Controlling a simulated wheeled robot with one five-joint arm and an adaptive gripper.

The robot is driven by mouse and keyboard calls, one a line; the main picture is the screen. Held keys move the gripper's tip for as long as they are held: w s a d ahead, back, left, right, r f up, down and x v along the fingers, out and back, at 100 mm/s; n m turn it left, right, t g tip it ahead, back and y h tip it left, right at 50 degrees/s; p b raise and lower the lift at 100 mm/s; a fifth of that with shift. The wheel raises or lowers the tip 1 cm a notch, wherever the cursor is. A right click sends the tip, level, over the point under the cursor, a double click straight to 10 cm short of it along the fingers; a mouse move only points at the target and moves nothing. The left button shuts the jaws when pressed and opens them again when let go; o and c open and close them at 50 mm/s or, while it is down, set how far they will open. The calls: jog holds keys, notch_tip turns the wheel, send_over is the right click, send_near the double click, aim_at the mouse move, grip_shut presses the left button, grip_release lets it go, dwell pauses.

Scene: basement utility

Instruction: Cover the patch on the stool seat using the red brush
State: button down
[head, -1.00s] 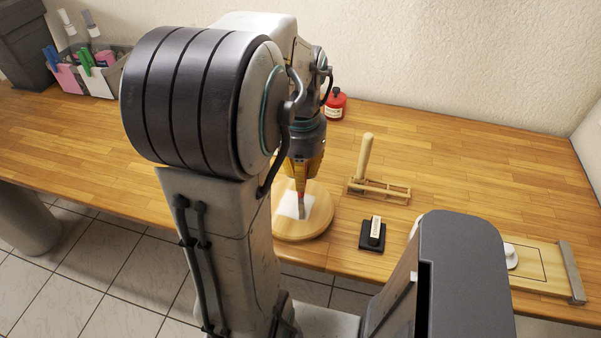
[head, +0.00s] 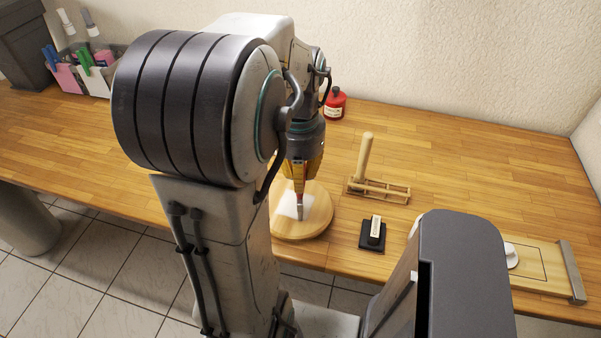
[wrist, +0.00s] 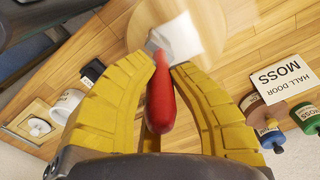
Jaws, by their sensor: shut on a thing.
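The stool seat (head: 308,225) is a round pale wooden disc on the wooden worktop, partly behind my arm in the head view. A white patch (head: 290,206) shows on it, and in the wrist view the patch (wrist: 183,36) is at the top. My gripper (head: 302,172) is above the seat, pointing down. Its yellow fingers (wrist: 160,66) are shut on the red brush (wrist: 161,95). The brush tip (head: 299,212) is over the patch's right edge in the head view; I cannot tell whether it touches.
A wooden rack with a peg (head: 365,160), a black block with a white top (head: 373,233) and a red bottle (head: 336,104) stand on the worktop (head: 460,165). The wrist view shows a sign reading "HALL DOOR MOSS" (wrist: 284,75) and paint pots (wrist: 262,124).

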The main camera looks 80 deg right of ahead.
jog(key=shift+a, duration=0.35)
jog(key=shift+d+r+p, duration=0.1)
jog(key=shift+d+p, duration=0.25)
jog(key=shift+d, duration=0.9)
jog(key=shift+a, duration=0.15)
jog(key=shift+a+b, duration=0.35)
jog(key=shift+a, duration=0.7)
jog(key=shift+d, duration=1.15)
jog(key=shift+a, duration=0.1)
